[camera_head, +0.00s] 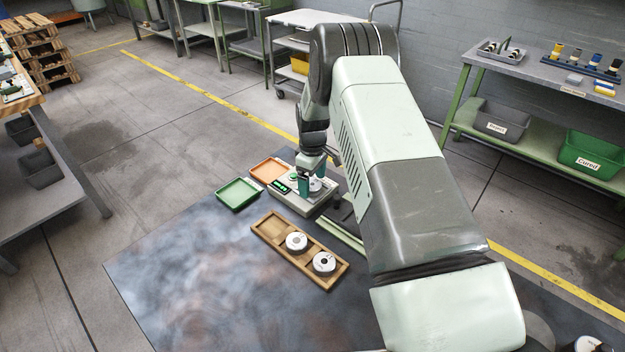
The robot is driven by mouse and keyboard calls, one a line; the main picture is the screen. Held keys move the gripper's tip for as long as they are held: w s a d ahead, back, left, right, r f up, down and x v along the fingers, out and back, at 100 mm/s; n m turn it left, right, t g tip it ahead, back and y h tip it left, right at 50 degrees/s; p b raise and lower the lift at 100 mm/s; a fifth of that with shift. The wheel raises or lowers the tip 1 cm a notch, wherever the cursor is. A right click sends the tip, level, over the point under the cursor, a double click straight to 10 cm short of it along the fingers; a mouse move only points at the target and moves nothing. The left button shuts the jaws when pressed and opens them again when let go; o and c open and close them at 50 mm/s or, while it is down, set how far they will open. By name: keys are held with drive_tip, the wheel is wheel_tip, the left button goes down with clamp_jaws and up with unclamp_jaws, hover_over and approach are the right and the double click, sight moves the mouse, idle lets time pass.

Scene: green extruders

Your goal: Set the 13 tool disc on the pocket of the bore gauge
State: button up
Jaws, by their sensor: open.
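The bore gauge (290,198) is a pale box with a lit green display, standing on the dark table. My gripper (313,184) is open and low over the right part of the gauge. A whitish round piece (316,185), which looks like a tool disc, shows at the fingers on top of the gauge. The fingers partly hide it, so I cannot tell how it sits in the pocket.
The tray's left compartment is empty. A green tray (238,194) and an orange tray (268,171) lie left of and behind the gauge. The table's front left (200,280) is clear. My arm hides much of the table's right side.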

drive_tip(key=s+d+r+m+t, duration=0.1)
drive_tip(key=s+r, duration=0.2)
drive_tip(key=r, duration=1)
drive_tip(key=s+d+r+m, duration=0.1)
drive_tip(key=s+r+m, duration=0.15)
drive_tip(key=r, duration=1.05)
drive_tip(key=s+d+r+m+t, duration=0.2)
drive_tip(key=s+r, duration=0.7)
drive_tip(key=r, duration=0.1)
drive_tip(key=s+d+r+m+t, duration=0.1)
drive_tip(key=s+m, duration=0.1)
drive_tip(key=s, duration=1)
drive_tip(key=s+d+r+m+t, duration=0.1)
drive_tip(key=s+r+m, duration=0.1)
drive_tip(key=s, duration=1)
drive_tip(key=shift+s+d+r+m+t, duration=0.3)
drive_tip(key=shift+d+m, duration=0.05)
drive_tip(key=shift+m, duration=0.4)
